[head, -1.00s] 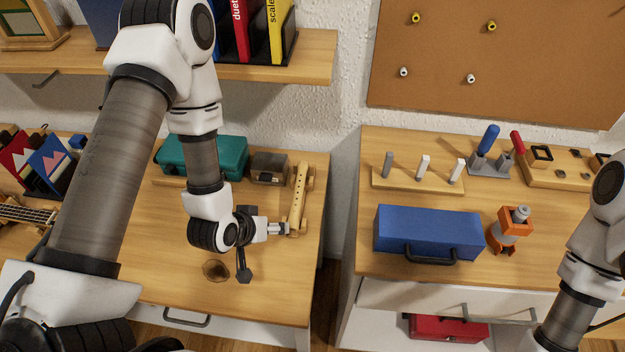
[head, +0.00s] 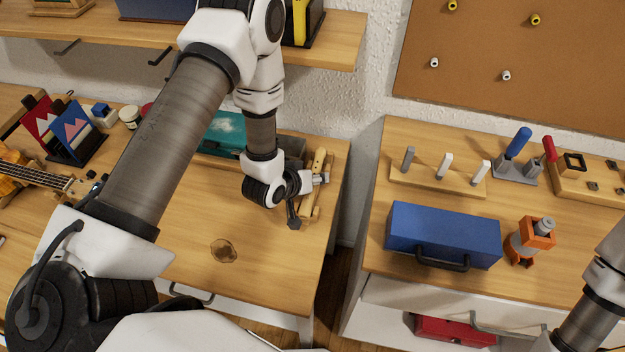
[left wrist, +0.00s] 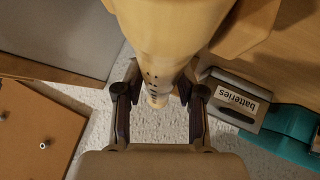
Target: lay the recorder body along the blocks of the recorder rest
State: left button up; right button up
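The pale wooden recorder body (head: 319,160) is at the right edge of the left table, lengthwise front to back, partly hidden by my left gripper. It appears to lie along the wooden blocks of the recorder rest (head: 305,214), but contact is hard to see. In the left wrist view the recorder body (left wrist: 175,30) is large and close, its holed far part showing between the fingers. My right gripper is out of view.
A grey box labelled batteries (left wrist: 238,98) and a teal case (head: 222,132) are close to the left of the recorder. A gap separates this table from the right one, which holds a blue case (head: 442,235). The table front is mostly clear.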

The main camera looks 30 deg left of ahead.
pick_arm(q)
grip_shut()
